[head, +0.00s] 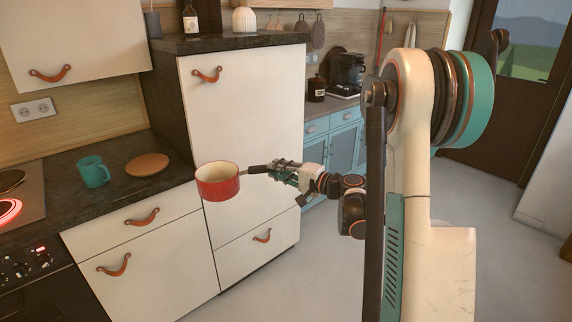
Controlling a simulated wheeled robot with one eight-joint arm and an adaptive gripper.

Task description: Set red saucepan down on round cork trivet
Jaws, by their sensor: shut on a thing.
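The red saucepan (218,183) has a cream inside and a dark handle. It hangs in the air in front of the tall white cabinet, upright as far as I can tell. My gripper (268,168) is shut on its handle, to the right of the pan. The fingertips are small in this view. The round cork trivet (148,164) lies flat on the dark counter, to the left of and a little higher in the picture than the pan. Its top is bare. The pan is apart from it.
A teal mug (93,171) stands on the counter (62,205) just left of the trivet. A hob (14,205) with a glowing red ring is at the far left. The tall white cabinet (240,120) rises right of the trivet. Open floor (300,275) lies in front.

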